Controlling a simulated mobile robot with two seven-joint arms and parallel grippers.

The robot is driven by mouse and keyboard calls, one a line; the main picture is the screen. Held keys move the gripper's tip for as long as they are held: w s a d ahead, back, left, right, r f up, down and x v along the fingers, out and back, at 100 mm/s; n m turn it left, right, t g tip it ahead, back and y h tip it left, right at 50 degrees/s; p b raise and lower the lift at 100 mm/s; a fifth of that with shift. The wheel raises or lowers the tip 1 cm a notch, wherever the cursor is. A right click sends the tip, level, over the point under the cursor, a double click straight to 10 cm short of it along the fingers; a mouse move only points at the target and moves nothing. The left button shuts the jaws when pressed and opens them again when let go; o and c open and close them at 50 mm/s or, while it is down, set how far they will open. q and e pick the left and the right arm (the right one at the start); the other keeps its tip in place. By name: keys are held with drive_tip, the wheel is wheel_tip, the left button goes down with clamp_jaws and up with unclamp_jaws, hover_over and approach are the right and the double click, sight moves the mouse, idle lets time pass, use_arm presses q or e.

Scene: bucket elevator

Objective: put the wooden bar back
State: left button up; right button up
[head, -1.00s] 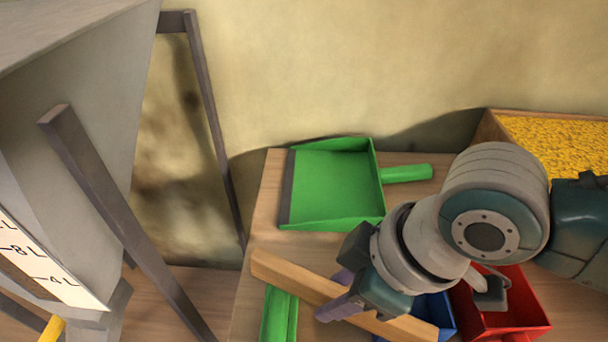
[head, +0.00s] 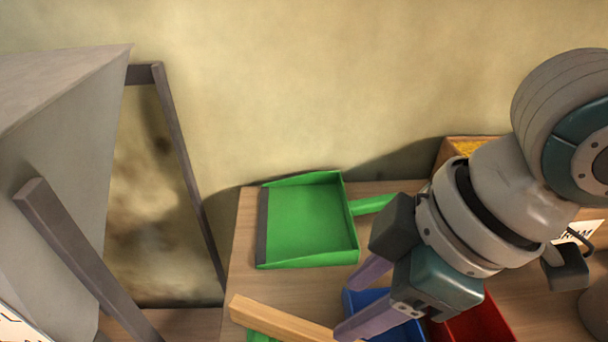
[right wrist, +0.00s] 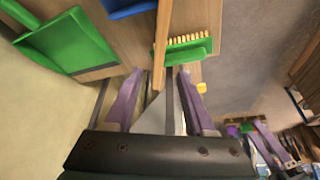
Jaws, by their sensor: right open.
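The wooden bar (head: 275,318) lies on the wooden table at the bottom of the head view, its right part hidden behind my right gripper. In the right wrist view the bar (right wrist: 162,42) runs away from the camera, beside the green brush (right wrist: 187,48) and partly across it. My right gripper (head: 352,300) is open and empty above the bar. Its spread purple fingers (right wrist: 158,80) point toward the bar's near end, apart from it. Small purple fingers at the lower right of the wrist view may be my left gripper (right wrist: 270,137); its jaws are unclear.
A green dustpan (head: 308,225) lies behind the bar. A blue bin (head: 385,318) and a red bin (head: 475,320) stand at the right. A box of yellow grains (head: 468,148) is at the back right. The grey hopper (head: 60,140) and its frame fill the left.

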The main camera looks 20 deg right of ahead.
drive_tip(key=s+d+m+h, duration=0.3)
drive_tip(key=s+d+m, duration=0.3)
drive_tip(key=s+m, duration=0.2)
drive_tip(key=shift+s+r+t, duration=0.25)
drive_tip(key=shift+s+t, duration=0.15)
drive_tip(key=shift+s, duration=0.45)
drive_tip(key=shift+r, duration=0.1)
